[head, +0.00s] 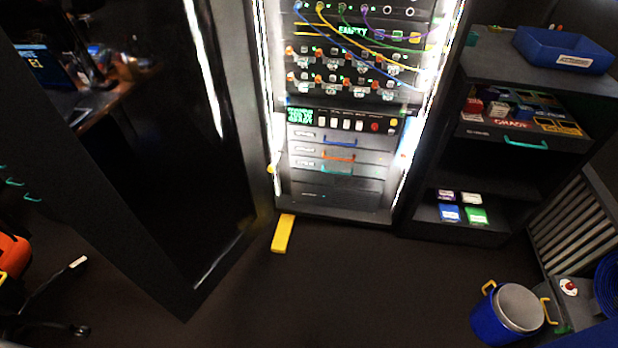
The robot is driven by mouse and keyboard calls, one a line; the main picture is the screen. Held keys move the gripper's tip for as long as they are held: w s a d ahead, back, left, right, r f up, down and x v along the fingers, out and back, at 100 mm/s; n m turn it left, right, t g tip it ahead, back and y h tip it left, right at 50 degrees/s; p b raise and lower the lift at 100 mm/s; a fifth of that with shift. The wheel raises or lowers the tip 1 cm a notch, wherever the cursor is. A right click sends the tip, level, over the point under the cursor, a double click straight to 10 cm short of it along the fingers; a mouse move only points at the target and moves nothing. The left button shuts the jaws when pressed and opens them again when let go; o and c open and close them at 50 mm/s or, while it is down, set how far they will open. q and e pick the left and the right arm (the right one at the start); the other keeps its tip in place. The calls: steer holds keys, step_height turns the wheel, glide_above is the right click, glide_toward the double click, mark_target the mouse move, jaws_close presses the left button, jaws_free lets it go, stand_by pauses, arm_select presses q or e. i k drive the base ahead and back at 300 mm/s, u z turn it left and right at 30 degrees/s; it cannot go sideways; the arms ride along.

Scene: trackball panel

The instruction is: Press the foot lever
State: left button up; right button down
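The foot lever looks to be the yellow bar (283,233) low at the front left corner of the rack (345,210), close to the dark floor. It is a short flat block reaching out from the rack's base toward me. Nothing is touching it. Whether it is raised or pressed down is hard to tell from above. Neither of my grippers shows in the head view.
A tall dark door or panel (130,150) stands left of the lever. A shelf unit (480,235) stands right of the rack. A blue bucket (490,322) with yellow handles is at lower right. An orange chair (12,258) is at far left. The floor (340,290) before the rack is clear.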

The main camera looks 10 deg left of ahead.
mark_target(272, 168)
steer(key=z, duration=0.1)
steer(key=i, duration=0.7)
steer(key=u, duration=1.75)
